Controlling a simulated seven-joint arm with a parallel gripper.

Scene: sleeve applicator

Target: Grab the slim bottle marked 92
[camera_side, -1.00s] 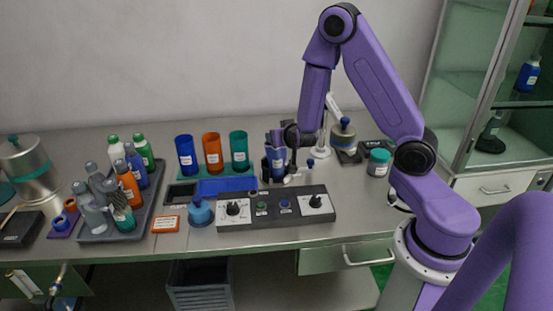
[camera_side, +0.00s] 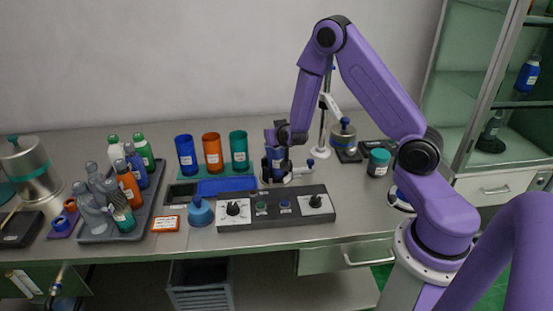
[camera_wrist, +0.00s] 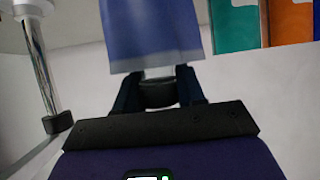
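My gripper (camera_side: 277,166) points down at the middle of the bench, around or just over a blue cylinder (camera_side: 278,164) with a white label. In the wrist view a blue, partly see-through body (camera_wrist: 155,30) covers my fingertips, with a pale piece and a dark round piece between the fingers below it. I cannot tell whether the fingers press on it. Several slim bottles, such as grey (camera_side: 94,194), orange (camera_side: 128,186) and blue (camera_side: 136,167) ones, stand in the grey tray (camera_side: 150,216) at left. The number 92 cannot be read on any label.
Blue (camera_side: 186,154), orange (camera_side: 213,152) and teal (camera_side: 239,150) cups stand in a row left of my gripper. A control panel (camera_side: 270,209) with knobs lies in front. A metal post with a white foot (camera_side: 320,152) stands close at right, and a teal jar (camera_side: 378,162) beyond it.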

